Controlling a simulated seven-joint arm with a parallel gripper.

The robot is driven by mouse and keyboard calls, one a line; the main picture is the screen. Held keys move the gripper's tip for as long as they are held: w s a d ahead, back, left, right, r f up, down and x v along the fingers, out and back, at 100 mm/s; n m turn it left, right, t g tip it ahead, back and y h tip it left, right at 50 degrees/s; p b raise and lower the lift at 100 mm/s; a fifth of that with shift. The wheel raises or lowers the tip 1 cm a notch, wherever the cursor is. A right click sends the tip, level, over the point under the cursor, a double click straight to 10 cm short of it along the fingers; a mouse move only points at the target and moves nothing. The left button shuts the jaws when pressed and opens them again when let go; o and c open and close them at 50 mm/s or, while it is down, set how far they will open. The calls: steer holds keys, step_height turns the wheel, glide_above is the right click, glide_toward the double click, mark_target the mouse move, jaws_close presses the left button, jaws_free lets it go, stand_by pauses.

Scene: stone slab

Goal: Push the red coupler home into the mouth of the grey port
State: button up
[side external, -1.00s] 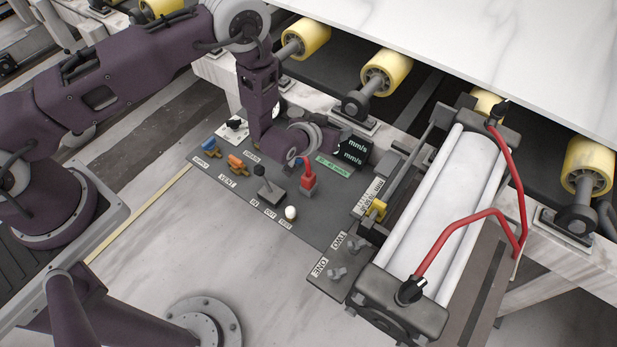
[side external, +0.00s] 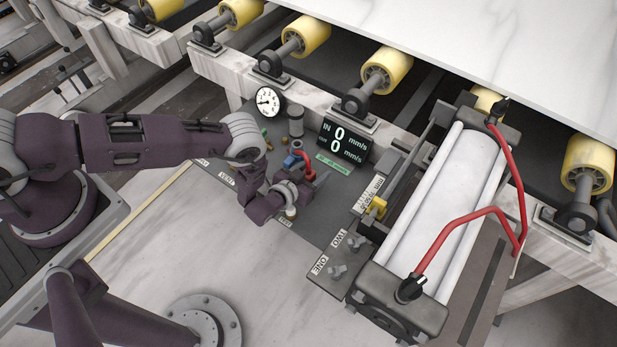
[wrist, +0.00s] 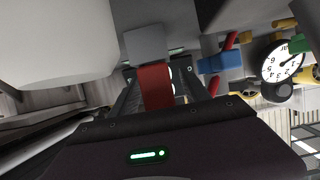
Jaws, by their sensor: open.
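The red coupler (side external: 308,174) stands on the dark control panel, just beyond my gripper (side external: 300,180). In the wrist view the red coupler (wrist: 155,88) lies between the two dark fingers of my gripper (wrist: 157,82), which are open around it. A grey block (wrist: 148,45), which looks like the grey port, sits at the far end of the coupler. I cannot tell how deep the coupler sits in its mouth. In the side view my gripper hides the lower part of the coupler, and I cannot make out the port there.
Close by are a blue fitting (wrist: 220,62), a round dial (side external: 268,102), a grey cylinder (side external: 296,121) and a speed display (side external: 344,143) reading 0. The stone slab in front is clear.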

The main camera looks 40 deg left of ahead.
jaws_close()
steer(key=shift+r, duration=0.1)
step_height(320, 180, up, 10)
steer(key=w+a+r, duration=0.6)
steer(key=a, duration=0.2)
steer(key=shift+a, duration=0.25)
